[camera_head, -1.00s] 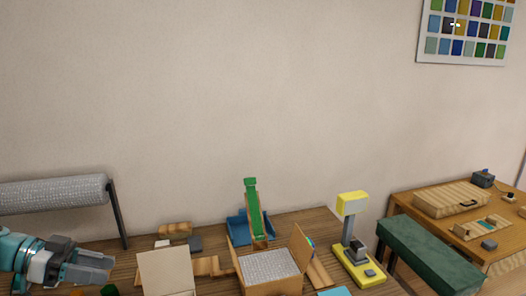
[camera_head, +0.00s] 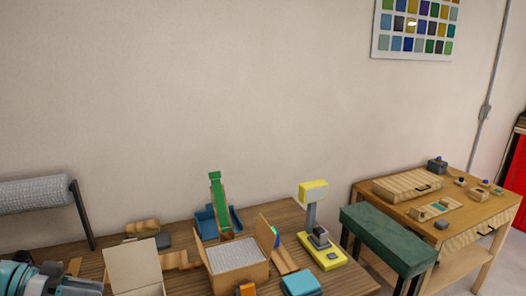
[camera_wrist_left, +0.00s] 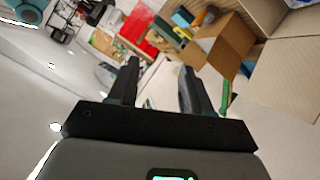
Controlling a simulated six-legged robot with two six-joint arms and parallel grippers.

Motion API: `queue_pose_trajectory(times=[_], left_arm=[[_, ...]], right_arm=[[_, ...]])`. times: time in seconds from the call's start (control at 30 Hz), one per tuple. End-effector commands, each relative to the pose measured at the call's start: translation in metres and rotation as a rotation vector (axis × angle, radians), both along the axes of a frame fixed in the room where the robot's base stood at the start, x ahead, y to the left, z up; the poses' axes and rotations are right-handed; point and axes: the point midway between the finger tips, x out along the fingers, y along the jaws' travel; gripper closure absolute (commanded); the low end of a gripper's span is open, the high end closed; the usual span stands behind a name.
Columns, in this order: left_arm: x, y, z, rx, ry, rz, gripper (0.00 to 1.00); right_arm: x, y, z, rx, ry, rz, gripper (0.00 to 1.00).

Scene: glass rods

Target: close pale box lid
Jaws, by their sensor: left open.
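The pale box lid (camera_head: 135,266) stands raised as a flat beige panel at the lower left of the head view. The rest of the pale box is mostly cut off by the bottom edge. My left gripper (camera_head: 78,287) is at the lower left corner, to the left of the lid and apart from it in the picture. In the left wrist view my left gripper (camera_wrist_left: 160,88) has its two fingers spread with nothing between them. A large pale panel fills the right of that view; I cannot tell for sure whether it is the lid. My right gripper is not in view.
An open cardboard box (camera_head: 238,258) with bubble wrap stands right of the lid. Behind are a blue tray (camera_head: 236,218) with a green-topped piece and a yellow device (camera_head: 322,250). A bubble-wrap roll (camera_head: 35,194) is at left. A green bench (camera_head: 388,238) stands right.

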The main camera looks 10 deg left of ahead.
Motion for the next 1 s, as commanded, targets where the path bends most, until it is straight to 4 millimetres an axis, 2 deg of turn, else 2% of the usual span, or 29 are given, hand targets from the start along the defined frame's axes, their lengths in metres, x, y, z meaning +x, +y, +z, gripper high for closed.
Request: queue_pose_trajectory(times=[0.03,0.17,0.27,0.37,0.47,0.5,0.6,0.73,0.83,0.9,1.0], left_arm=[[0.004,-0.006,-0.017,-0.006,0.046,0.012,0.51],[0.015,-0.022,-0.062,-0.009,0.178,0.060,0.51],[0.020,-0.040,-0.105,-0.002,0.303,0.100,0.51],[0.021,-0.066,-0.160,0.020,0.455,0.148,0.51],[0.013,-0.104,-0.231,0.078,0.639,0.207,0.51],[0.007,-0.121,-0.260,0.113,0.709,0.233,0.51],[-0.019,-0.165,-0.330,0.222,0.855,0.303,0.51],[-0.069,-0.225,-0.408,0.376,0.956,0.391,0.51],[-0.106,-0.262,-0.443,0.442,0.958,0.449,0.51],[-0.127,-0.282,-0.455,0.452,0.946,0.476,0.51],[-0.147,-0.302,-0.461,0.439,0.931,0.501,0.51]], right_arm=[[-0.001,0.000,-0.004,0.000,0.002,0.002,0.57],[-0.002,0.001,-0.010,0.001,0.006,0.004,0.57],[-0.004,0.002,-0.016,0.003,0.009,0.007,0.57],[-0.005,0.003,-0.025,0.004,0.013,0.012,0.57],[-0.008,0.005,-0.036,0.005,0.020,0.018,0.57],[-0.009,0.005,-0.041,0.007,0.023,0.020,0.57],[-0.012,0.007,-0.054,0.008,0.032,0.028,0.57],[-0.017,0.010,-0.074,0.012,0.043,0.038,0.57],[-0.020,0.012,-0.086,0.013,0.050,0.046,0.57],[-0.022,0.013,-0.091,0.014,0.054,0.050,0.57],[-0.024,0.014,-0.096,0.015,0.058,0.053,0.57]])
